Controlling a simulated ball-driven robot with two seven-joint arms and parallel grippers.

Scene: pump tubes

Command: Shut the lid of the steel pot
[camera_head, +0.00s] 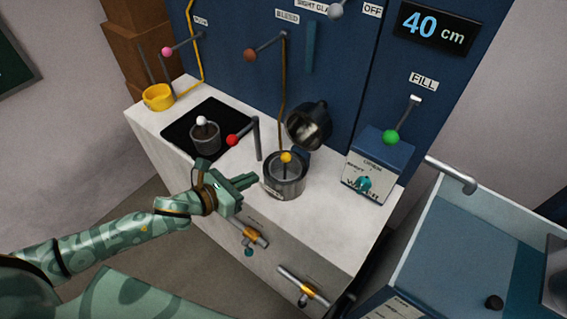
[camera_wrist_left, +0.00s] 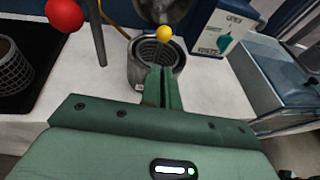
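The steel pot (camera_head: 284,188) stands on the white counter with its mouth uncovered. Its dark lid (camera_head: 309,125) stands tilted up behind the pot, inner side showing. The pot (camera_wrist_left: 138,72) and part of the lid (camera_wrist_left: 152,6) also show in the left wrist view. A yellow ball (camera_head: 286,157) shows at the pot's mouth, in front of the lid. My left gripper (camera_head: 254,181) is just left of the pot, pointing towards it. In the left wrist view its fingers (camera_wrist_left: 166,72) are together with nothing visible between them, in front of the pot. My right gripper is out of view.
A red ball handle (camera_head: 232,140) and grey post stand left of the pot. A mesh cup (camera_head: 206,138) sits on a black plate. A blue box with a green ball (camera_head: 391,137) stands right. A yellow ring (camera_head: 158,97) lies at the far left. Bare counter lies around the pot.

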